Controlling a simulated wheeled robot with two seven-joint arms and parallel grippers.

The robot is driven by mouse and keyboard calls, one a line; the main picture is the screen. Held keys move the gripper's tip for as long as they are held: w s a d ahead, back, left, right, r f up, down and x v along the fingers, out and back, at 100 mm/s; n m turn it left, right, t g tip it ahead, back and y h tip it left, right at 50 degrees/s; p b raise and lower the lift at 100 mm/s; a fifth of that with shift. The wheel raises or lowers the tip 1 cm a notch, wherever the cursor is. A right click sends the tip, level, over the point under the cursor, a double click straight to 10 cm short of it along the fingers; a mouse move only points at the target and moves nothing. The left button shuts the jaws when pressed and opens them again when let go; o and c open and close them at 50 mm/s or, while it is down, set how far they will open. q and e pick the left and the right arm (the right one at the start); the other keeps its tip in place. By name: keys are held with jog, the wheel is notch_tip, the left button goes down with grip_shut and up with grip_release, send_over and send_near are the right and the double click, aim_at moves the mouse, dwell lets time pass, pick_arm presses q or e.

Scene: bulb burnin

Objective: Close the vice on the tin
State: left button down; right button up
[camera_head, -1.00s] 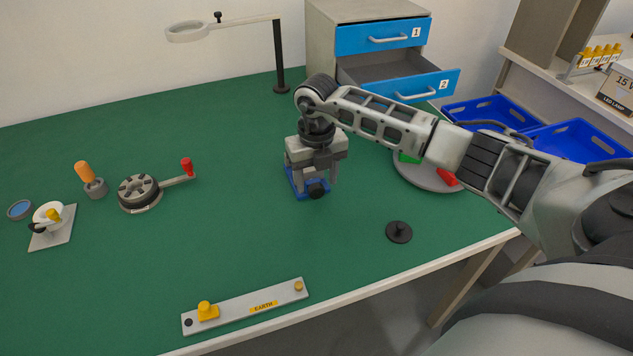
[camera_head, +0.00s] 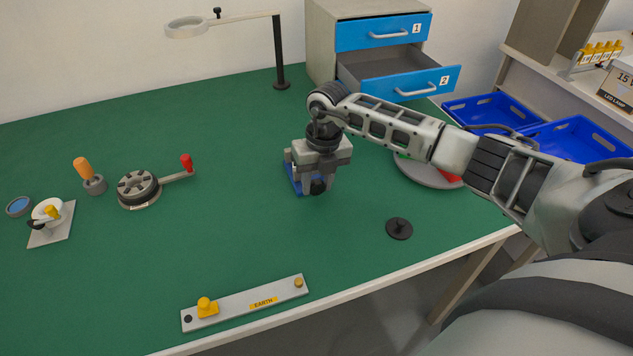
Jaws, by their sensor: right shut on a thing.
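The small blue vice (camera_head: 295,179) stands on the green bench top near the middle, mostly covered by my right gripper. Its black knob (camera_head: 318,187) faces the front. My right gripper (camera_head: 319,183) points down over the vice, with its fingers on either side of the black knob, shut on it. I cannot make out the tin; the gripper hides the space between the vice jaws. My left gripper is not in view.
A round tray (camera_head: 425,174) lies right of the vice under my forearm. A black knobbed disc (camera_head: 399,229) is nearer the front edge. The earth bar (camera_head: 235,305) lies in front. A crank device (camera_head: 139,189) is left. The lower drawer (camera_head: 410,85) stands open behind.

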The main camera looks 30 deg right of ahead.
jog(key=shift+d+f+y, duration=0.15)
jog(key=shift+d+y, duration=0.05)
jog(key=shift+y, duration=0.2)
jog(key=shift+r+y, duration=0.2)
jog(key=shift+y, duration=0.2)
jog(key=o, duration=1)
jog(key=b+v, duration=0.2)
jog(key=v, duration=1.4)
jog(key=shift+s, duration=0.35)
jog(key=shift+a+t, duration=0.3)
